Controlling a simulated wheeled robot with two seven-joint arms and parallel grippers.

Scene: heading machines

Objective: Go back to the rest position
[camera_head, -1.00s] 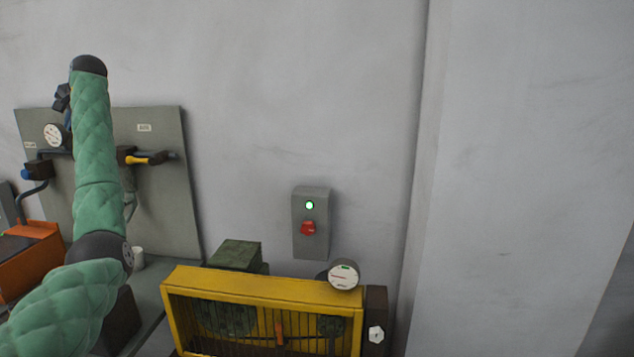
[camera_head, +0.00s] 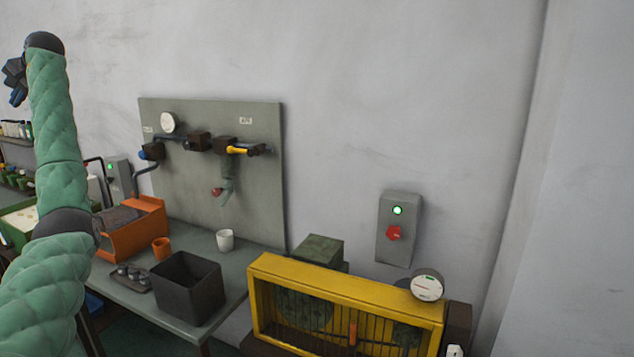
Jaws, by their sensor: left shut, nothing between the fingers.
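My left arm, in a green quilted sleeve, rises along the left side of the head view. My left gripper (camera_head: 16,82) is a dark shape near the upper left edge, beside the black end of the arm. It is shut and holds nothing. It is up in the air against the wall, apart from everything on the table. My right gripper is not in view.
A grey table (camera_head: 217,262) holds a dark open bin (camera_head: 188,290), a white cup (camera_head: 225,240), an orange cup (camera_head: 161,248) and an orange machine (camera_head: 135,232). A pipe panel (camera_head: 262,190), a switch box (camera_head: 398,245) and a yellow-framed cage (camera_head: 340,285) stand by the wall.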

